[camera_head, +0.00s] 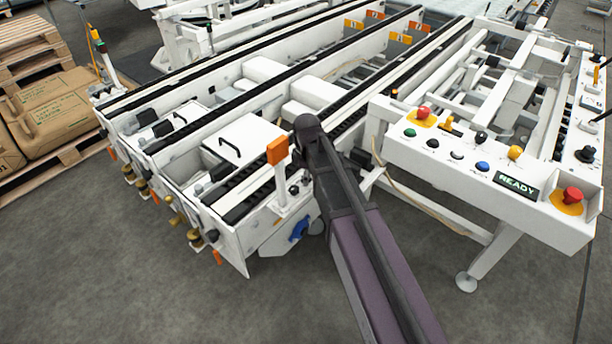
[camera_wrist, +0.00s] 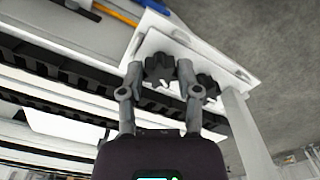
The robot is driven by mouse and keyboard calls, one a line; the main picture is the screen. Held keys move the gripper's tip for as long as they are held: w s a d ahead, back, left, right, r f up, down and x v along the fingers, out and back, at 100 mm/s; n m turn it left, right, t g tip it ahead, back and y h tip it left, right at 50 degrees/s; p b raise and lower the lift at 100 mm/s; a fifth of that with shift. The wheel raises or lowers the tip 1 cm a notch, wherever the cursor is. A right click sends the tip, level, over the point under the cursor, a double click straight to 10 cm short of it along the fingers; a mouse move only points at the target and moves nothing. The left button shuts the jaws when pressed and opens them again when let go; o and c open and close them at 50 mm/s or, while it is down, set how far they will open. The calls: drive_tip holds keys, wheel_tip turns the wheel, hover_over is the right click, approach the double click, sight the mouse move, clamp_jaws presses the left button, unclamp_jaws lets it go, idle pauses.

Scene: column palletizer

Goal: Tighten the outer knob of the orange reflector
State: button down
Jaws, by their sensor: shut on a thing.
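The orange reflector (camera_head: 277,150) stands upright on a white post at the near end of the white conveyor frame in the head view. Small dark knobs (camera_head: 293,190) sit beside the post. In the wrist view, my gripper (camera_wrist: 159,70) has its two fingers on either side of a dark lobed knob (camera_wrist: 160,67), closed on it. A second dark knob (camera_wrist: 208,85) sits just to the right, on the same white bracket (camera_wrist: 180,40), nearer a white post (camera_wrist: 247,130). In the head view my arm hides the fingertips.
The control panel (camera_head: 470,165), with a READY display and red buttons, stands right of my arm. Conveyor rails (camera_head: 225,110) run behind the reflector. A blue part (camera_head: 299,230) lies low beside my arm. The grey floor in front is clear.

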drive_tip(key=m, duration=0.5)
drive_tip(key=shift+m, duration=0.3)
drive_tip(key=m, duration=0.5)
drive_tip(key=shift+m, duration=0.3)
drive_tip(key=shift+c, duration=1.5)
unclamp_jaws()
drive_tip(key=shift+n, duration=0.4)
